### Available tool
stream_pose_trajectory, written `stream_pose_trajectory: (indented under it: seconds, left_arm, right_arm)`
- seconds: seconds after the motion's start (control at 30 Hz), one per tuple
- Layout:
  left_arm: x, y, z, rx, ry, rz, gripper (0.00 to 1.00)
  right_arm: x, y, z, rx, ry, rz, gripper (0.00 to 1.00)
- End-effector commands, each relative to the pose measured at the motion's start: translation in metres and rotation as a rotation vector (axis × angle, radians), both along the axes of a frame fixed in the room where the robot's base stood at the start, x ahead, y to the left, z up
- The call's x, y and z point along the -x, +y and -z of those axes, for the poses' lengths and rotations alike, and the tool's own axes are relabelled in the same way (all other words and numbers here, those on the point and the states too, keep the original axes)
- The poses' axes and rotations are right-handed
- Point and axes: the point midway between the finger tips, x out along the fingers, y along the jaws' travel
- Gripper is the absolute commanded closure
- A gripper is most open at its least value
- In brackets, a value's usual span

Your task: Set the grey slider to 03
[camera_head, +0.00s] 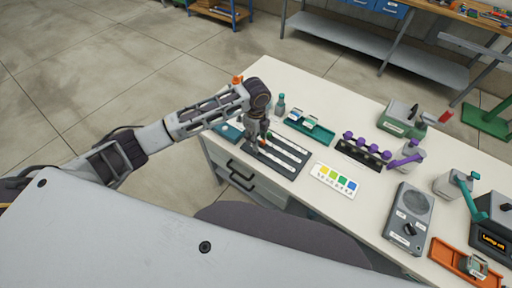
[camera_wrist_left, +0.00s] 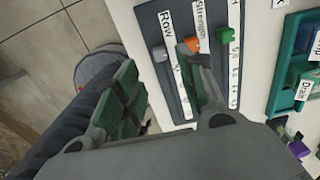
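The dark slider panel (camera_head: 290,163) lies near the table's front left edge; it also fills the middle of the left wrist view (camera_wrist_left: 149,22). The grey slider knob (camera_wrist_left: 160,53) sits near the "Row" label end of its track, beside the orange knob (camera_wrist_left: 192,45) and the green knob (camera_wrist_left: 223,34). My left gripper (camera_head: 263,139) is over the panel, pointing down. In the left wrist view its fingers (camera_wrist_left: 157,58) are apart, with the grey knob showing between their tips. I cannot tell whether they touch it. The scale numbers beside the grey track are mostly hidden or unreadable. My right gripper is not in view.
A green tray (camera_head: 318,134) and a small bottle (camera_head: 280,104) stand behind the panel. A colour-patch card (camera_head: 334,180) lies to its right, then a rack with purple-topped items (camera_head: 363,153). A grey box with a dial (camera_head: 409,217) stands farther right. Drawers are below the table edge.

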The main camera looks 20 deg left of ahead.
Motion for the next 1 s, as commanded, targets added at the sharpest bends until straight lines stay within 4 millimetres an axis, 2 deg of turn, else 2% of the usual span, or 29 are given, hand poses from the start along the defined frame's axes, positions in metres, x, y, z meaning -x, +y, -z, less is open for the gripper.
stream_pose_trajectory:
  seconds: [0.3, 0.5, 0.7, 1.0]
  left_arm:
    - [0.0, 0.0, 0.043, -0.001, 0.001, -0.001, 0.61]
    - [0.0, 0.0, 0.063, 0.0, 0.0, 0.0, 0.61]
    - [0.0, 0.0, 0.073, -0.001, -0.001, 0.0, 0.61]
    - [0.0, 0.0, 0.074, -0.001, -0.001, 0.0, 0.61]
  right_arm:
    - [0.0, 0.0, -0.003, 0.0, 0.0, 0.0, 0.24]
    - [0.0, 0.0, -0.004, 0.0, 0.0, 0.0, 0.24]
    - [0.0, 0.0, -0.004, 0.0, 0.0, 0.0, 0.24]
    - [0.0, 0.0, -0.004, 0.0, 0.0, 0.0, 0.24]
